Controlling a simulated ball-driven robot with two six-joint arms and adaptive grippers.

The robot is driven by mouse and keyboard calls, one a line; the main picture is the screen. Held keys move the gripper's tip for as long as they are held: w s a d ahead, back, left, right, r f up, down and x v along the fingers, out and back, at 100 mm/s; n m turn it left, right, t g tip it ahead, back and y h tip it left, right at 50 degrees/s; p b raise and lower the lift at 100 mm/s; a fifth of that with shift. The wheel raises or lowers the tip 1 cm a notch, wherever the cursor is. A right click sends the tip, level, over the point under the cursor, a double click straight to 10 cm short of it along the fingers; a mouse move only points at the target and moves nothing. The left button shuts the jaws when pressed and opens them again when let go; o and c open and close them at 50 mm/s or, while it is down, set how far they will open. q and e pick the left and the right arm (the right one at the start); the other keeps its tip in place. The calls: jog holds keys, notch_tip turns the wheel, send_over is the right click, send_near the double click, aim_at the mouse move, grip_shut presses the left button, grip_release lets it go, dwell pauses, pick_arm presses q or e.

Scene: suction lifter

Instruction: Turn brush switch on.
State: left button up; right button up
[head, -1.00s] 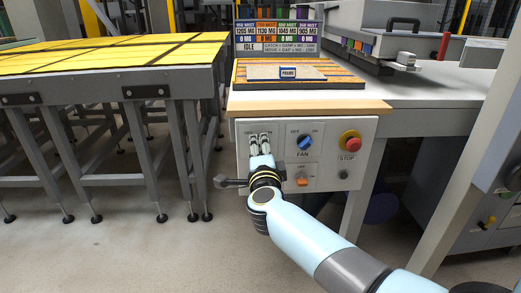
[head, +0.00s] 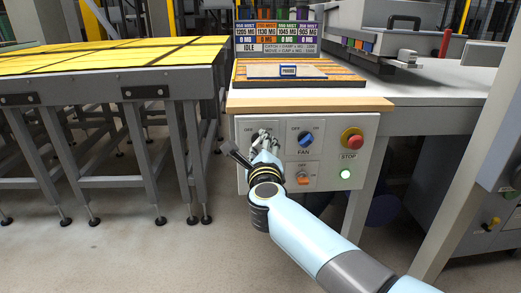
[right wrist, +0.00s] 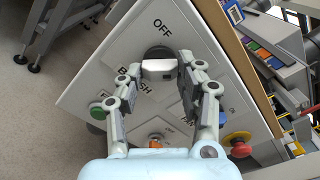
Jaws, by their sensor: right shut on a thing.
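The brush switch is a grey knob (right wrist: 158,70) on the control panel (right wrist: 85,85). OFF is printed beside it, and the BRUSH label is partly hidden by a finger. My right gripper (right wrist: 156,78) is shut on this knob, one finger on each side. In the head view my right gripper (head: 264,141) covers most of the switch at the panel's upper left, and its wrist is tilted. My left gripper is not in view.
The blue fan knob (head: 305,140) is close right of my gripper. An orange switch (head: 303,181) sits below it. The red stop button (head: 351,138) is further right. A wooden-edged tabletop (head: 310,105) overhangs the panel. A yellow-topped table (head: 110,55) stands left, with open floor before it.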

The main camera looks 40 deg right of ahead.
jog(key=shift+f+m, duration=0.15)
jog(key=shift+m, duration=0.45)
jog(key=shift+s, duration=0.1)
jog(key=o, duration=1.2)
jog(key=shift+c, duration=0.2)
jog(key=shift+a, duration=0.1)
jog(key=v, duration=0.7)
jog(key=shift+s, duration=0.2)
